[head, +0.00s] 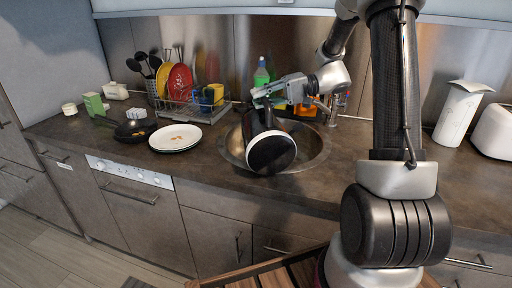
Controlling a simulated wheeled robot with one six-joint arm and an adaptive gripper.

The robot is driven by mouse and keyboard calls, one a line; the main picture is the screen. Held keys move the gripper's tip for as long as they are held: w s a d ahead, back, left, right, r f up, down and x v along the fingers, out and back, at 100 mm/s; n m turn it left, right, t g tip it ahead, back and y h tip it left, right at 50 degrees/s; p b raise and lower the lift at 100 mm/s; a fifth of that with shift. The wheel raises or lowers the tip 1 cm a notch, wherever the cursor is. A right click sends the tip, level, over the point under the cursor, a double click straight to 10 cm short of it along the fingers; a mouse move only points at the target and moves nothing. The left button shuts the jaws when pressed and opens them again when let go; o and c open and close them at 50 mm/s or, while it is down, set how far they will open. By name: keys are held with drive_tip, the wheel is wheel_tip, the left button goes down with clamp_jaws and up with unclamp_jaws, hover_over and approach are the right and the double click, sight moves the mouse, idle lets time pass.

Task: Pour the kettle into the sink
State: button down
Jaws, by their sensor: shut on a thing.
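The kettle (262,144) is dark with a pale ring around its round base. It is tilted well over, with its base facing me, above the round metal sink (317,155) in the counter. My gripper (274,94) is shut on the kettle at its upper side. The exact grip point is small and partly hidden. The kettle's spout and any liquid cannot be made out. The kettle covers much of the sink bowl.
A dish rack (193,111) with red and yellow plates stands left of the sink. A white plate (175,137) and a dark pan (135,130) lie further left. A green bottle (262,76) stands behind the sink. A white pitcher (459,113) stands at right.

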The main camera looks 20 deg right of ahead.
sight(267, 104)
drive_tip(key=shift+w+m, duration=0.3)
drive_tip(key=shift+w, duration=0.3)
idle(0.6)
drive_tip(key=shift+p, duration=0.3)
drive_tip(key=s+n, duration=0.1)
drive_tip(key=s, duration=0.1)
drive_tip(key=s+r+n, duration=0.1)
drive_tip(key=s, duration=0.2)
drive_tip(key=s+r+n, duration=0.1)
drive_tip(key=s, duration=0.1)
drive_tip(key=shift+s+a+t, duration=0.3)
drive_tip(key=shift+a+t, duration=0.05)
drive_tip(key=shift+t, duration=0.05)
drive_tip(key=shift+s+r+n, duration=0.15)
drive_tip(key=shift+s+n, duration=0.1)
drive_tip(key=shift+n, duration=0.05)
drive_tip(key=s+n, duration=0.1)
drive_tip(key=s+r, duration=0.1)
drive_tip(key=shift+s+a+r+n+t+b, duration=0.1)
drive_tip(key=shift+s+a+n+t+b, duration=0.1)
drive_tip(key=shift+s+n+t+b, duration=0.15)
drive_tip(key=s+a+f+n+t+y+b, duration=0.1)
drive_tip(key=s+f+n+b, duration=0.1)
drive_tip(key=s+f+n, duration=0.7)
drive_tip(key=shift+s+n+t+y, duration=0.3)
drive_tip(key=shift+s+n+t, duration=0.05)
drive_tip(key=shift+s+n, duration=0.4)
